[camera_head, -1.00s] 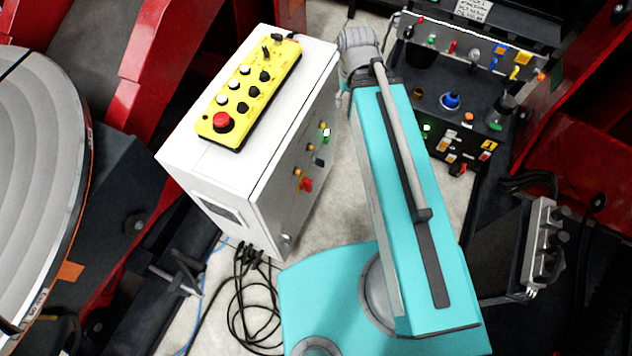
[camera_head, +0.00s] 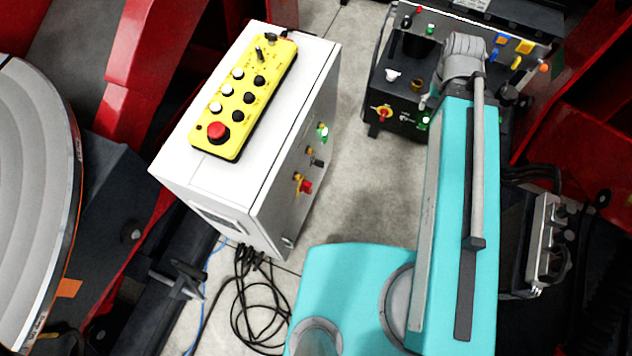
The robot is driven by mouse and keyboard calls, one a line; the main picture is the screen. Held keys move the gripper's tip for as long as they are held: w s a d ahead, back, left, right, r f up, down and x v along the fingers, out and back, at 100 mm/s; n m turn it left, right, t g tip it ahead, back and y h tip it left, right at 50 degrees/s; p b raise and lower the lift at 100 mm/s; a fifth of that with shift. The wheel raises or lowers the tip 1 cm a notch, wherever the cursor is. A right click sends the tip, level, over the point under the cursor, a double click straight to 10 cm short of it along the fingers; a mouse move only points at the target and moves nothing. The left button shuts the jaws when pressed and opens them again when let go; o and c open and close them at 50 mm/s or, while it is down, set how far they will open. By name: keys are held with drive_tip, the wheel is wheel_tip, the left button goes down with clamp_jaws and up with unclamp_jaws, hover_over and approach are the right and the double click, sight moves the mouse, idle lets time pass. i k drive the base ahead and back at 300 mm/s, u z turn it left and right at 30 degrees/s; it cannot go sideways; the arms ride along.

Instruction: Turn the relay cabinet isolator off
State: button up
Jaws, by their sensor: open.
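A white cabinet (camera_head: 180,165) stands left of centre. Its right-hand face carries a red rotary handle on a yellow plate (camera_head: 304,186), with a black switch (camera_head: 316,161) and a green lit button (camera_head: 322,131) above it. A second red and yellow rotary switch (camera_head: 380,113) is on the front of a dark unit (camera_head: 405,118) at the back. The frames show no readable label telling which is the relay cabinet, and the handle positions are too small to read. My gripper is not visible; my turquoise arm reaches toward the dark unit and hides part of it.
A yellow pendant (camera_head: 245,100) with a red button lies on the white cabinet. Black cables (camera_head: 255,310) lie on the floor at its foot. Red steel frames (camera_head: 590,130) stand at both sides. Bare floor (camera_head: 360,190) lies between the white cabinet and my arm.

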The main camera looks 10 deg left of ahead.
sight(306, 186)
drive_tip(key=z, duration=0.35)
drive_tip(key=k, duration=1.85)
drive_tip(key=u, duration=1.15)
